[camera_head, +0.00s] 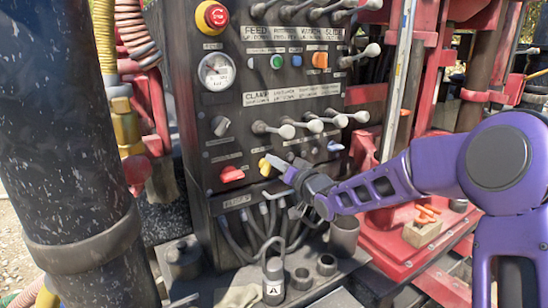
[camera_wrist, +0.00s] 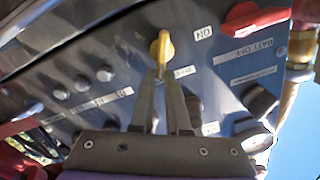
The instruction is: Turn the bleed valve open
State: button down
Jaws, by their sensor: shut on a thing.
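A small yellow valve handle (camera_head: 265,167), which I take to be the bleed valve, is on the lower part of the dark control panel. My gripper (camera_head: 279,166) reaches it from the right, its fingertips at the handle. In the wrist view my gripper (camera_wrist: 162,80) is closed on the lower, narrow end of the yellow handle (camera_wrist: 161,48). The handle's rounded upper part shows above the tips. A label beside it is partly hidden by the fingers.
A red switch knob (camera_head: 232,174) sits just left of the yellow handle. Several levers (camera_head: 287,131) stick out above my gripper. Hoses (camera_head: 268,218) hang below the panel. A thick black pipe (camera_head: 70,120) stands at the left. A red emergency button (camera_head: 214,17) is at the top.

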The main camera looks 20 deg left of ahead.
jog(key=m, duration=0.2)
jog(key=m+p, duration=0.2)
jog(key=m, duration=0.1)
jog(key=shift+w+d+f+m, duration=0.3)
jog(key=shift+w+d+f, duration=0.05)
jog(key=shift+w+f, duration=0.05)
jog(key=shift+w+d+f+m, duration=0.1)
jog(key=shift+f+m, duration=0.2)
jog(key=shift+m, duration=1)
jog(key=shift+f+m, duration=0.25)
jog(key=shift+m, duration=1.05)
jog(key=c, duration=0.9)
grip_release()
jog(key=v, duration=1.7)
jog(key=shift+d+p, duration=0.2)
jog(key=shift+p, duration=0.25)
